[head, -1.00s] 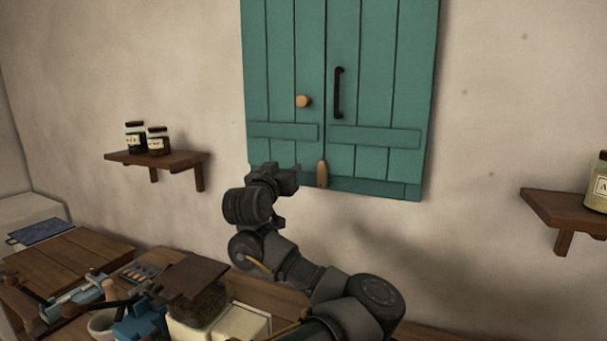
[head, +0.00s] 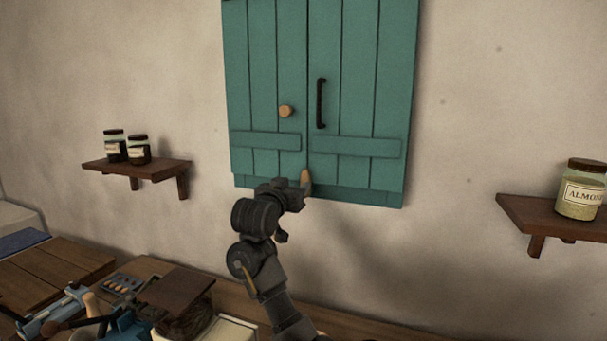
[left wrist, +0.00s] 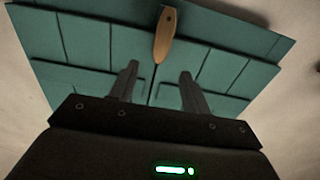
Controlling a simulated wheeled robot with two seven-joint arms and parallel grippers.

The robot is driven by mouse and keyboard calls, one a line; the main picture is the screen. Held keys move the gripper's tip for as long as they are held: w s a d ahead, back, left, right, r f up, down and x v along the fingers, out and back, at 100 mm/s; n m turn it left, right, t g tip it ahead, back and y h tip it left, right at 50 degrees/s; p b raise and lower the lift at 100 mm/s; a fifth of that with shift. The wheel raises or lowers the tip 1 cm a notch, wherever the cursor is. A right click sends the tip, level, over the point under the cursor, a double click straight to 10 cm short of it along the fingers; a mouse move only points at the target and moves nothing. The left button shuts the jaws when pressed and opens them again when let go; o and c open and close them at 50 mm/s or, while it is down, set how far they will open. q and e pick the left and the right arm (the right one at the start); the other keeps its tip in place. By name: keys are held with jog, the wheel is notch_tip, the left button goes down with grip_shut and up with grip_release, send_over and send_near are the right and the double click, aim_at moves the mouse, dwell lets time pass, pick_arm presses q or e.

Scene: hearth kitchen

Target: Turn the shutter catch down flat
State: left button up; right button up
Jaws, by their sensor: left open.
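The shutter catch (head: 306,177) is a small tan wooden piece at the bottom middle of the teal shutter (head: 355,100). It stands upright, over the line between the two leaves. In the left wrist view the catch (left wrist: 165,36) is long and rounded, with a dark pivot dot near one end. My left gripper (head: 298,194) is beside the catch's lower end in the head view and hides part of it. In the left wrist view its two fingers (left wrist: 158,80) are apart with nothing between them, and the catch lies beyond their tips. My right gripper is out of view.
The shutter has a round wooden knob (head: 286,111) and a black handle (head: 321,103). Shelves with jars stand left (head: 140,166) and right (head: 550,215). A cluttered wooden counter (head: 60,265) is below left.

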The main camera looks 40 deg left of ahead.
aim_at(305, 177)
pick_arm(q)
jog(key=p+x, duration=0.4)
jog(key=x, duration=0.3)
jog(key=shift+r, duration=0.15)
jog(key=shift+w+a, duration=0.15)
jog(key=shift+w, duration=0.15)
grip_shut()
